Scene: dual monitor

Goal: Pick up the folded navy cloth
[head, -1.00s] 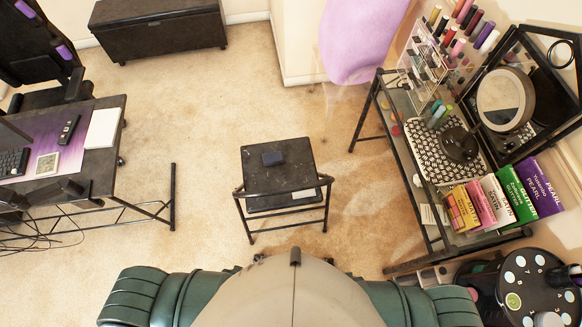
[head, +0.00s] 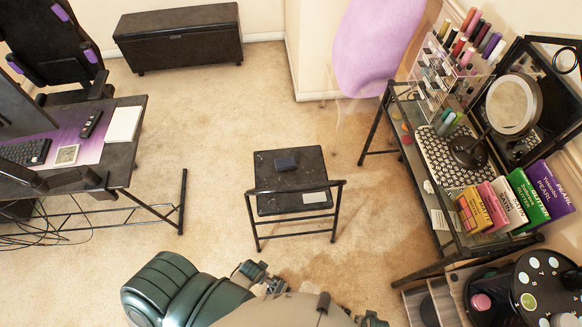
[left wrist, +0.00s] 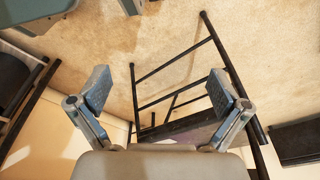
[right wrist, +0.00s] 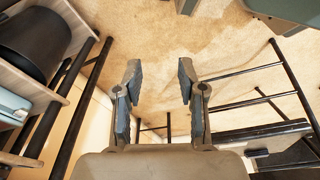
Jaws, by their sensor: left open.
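The folded navy cloth (head: 286,163) is a small dark pad lying on the top of a small black table (head: 312,175) in the head view. My right gripper (right wrist: 160,72) shows in the right wrist view with fingers apart and empty. I cannot make it out clearly in the head view.
A desk (head: 128,160) with keyboard stands left. A glass vanity table (head: 440,225) with a round mirror (head: 513,104) and colored boxes (head: 527,198) stands right. A dark chest (head: 180,40) is at the back. Carpet is clear around the small table.

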